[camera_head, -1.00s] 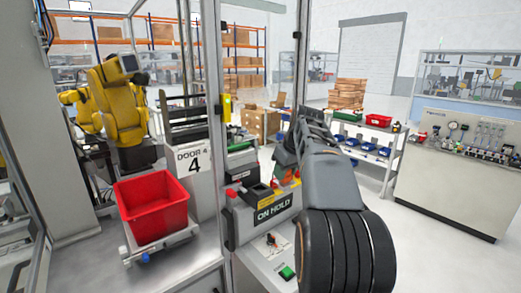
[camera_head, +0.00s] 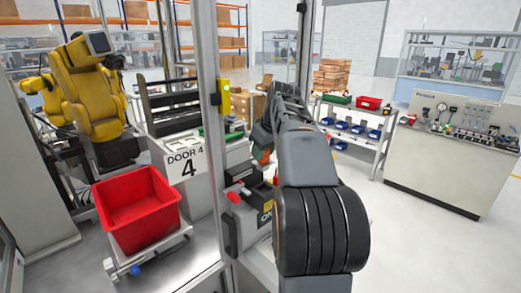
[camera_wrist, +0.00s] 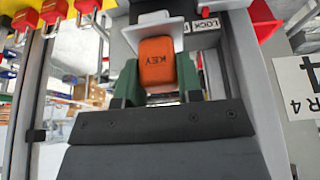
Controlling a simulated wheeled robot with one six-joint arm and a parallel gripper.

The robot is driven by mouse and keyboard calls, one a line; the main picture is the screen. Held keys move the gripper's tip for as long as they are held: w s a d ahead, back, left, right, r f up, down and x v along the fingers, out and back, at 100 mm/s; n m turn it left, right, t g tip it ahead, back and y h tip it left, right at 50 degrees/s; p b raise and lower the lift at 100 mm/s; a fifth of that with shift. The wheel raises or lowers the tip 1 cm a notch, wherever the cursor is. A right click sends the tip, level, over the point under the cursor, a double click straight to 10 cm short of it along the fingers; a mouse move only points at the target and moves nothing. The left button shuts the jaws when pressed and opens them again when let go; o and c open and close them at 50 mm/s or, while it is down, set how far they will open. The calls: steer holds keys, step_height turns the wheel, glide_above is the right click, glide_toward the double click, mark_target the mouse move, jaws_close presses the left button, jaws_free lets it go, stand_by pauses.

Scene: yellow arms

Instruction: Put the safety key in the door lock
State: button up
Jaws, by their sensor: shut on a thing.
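The orange key, marked KEY (camera_wrist: 156,62), is between the two green fingers of my gripper (camera_wrist: 157,82) in the wrist view. My gripper is shut on it. A pale plate is right behind the key; whether they touch I cannot tell. In the head view my gripper (camera_head: 262,153) is partly hidden by my own arm, with a bit of orange showing. A yellow box (camera_head: 225,98) on the door post, to the left of and above my gripper, looks like the door lock. Its slot is too small to make out.
A red bin (camera_head: 137,207) stands on a metal stand behind the post, near a DOOR 4 sign (camera_head: 187,168). Red padlocks (camera_wrist: 53,12) hang at the upper left in the wrist view. Open floor (camera_head: 420,235) lies to the right.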

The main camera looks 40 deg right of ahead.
mark_target(265, 170)
steer(key=shift+s+d+f, duration=0.1)
steer(key=shift+d+f, duration=0.1)
steer(key=shift+f, duration=0.15)
steer(key=shift+f+b, duration=0.45)
steer(key=shift+f, duration=0.55)
steer(key=shift+f+b, duration=2.35)
steer(key=shift+f, duration=0.35)
steer(key=o, duration=1)
steer(key=shift+r, duration=0.1)
steer(key=p+v, duration=0.1)
steer(key=v, duration=1.2)
steer(key=shift+r, duration=0.35)
